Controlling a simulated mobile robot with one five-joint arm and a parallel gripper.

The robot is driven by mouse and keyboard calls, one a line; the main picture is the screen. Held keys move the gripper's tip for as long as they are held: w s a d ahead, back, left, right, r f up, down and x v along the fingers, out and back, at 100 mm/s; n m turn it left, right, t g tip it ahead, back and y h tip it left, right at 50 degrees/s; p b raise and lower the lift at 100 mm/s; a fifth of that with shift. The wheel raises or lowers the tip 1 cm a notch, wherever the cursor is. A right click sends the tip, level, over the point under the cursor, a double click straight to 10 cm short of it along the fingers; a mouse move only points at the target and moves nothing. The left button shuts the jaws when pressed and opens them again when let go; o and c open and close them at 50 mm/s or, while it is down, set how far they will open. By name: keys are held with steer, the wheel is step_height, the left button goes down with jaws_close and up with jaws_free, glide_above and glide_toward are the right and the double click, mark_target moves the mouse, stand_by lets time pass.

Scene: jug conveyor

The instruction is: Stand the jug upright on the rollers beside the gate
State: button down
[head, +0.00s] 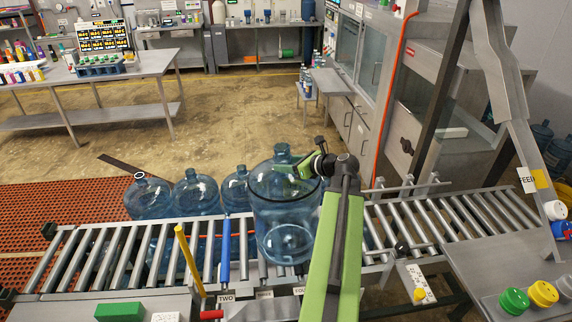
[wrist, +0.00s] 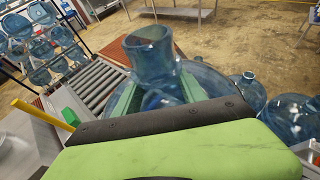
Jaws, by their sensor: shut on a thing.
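A large clear blue jug (head: 285,215) stands upright in the middle of the head view, over the roller conveyor (head: 120,255). My gripper (head: 292,170) is shut on its neck from the right side. In the wrist view, the jug's neck (wrist: 150,55) rises between the two green fingers of my gripper (wrist: 158,92). Whether the jug's base touches the rollers or hangs just above them I cannot tell. My arm hides part of the rollers there.
Several blue jugs (head: 195,195) stand behind the conveyor to the left. Rollers (head: 480,212) to the right are bare. Coloured buttons (head: 542,293) sit at the front right.

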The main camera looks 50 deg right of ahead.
steer(key=shift+f, duration=0.15)
steer(key=c, duration=0.6)
jaws_free()
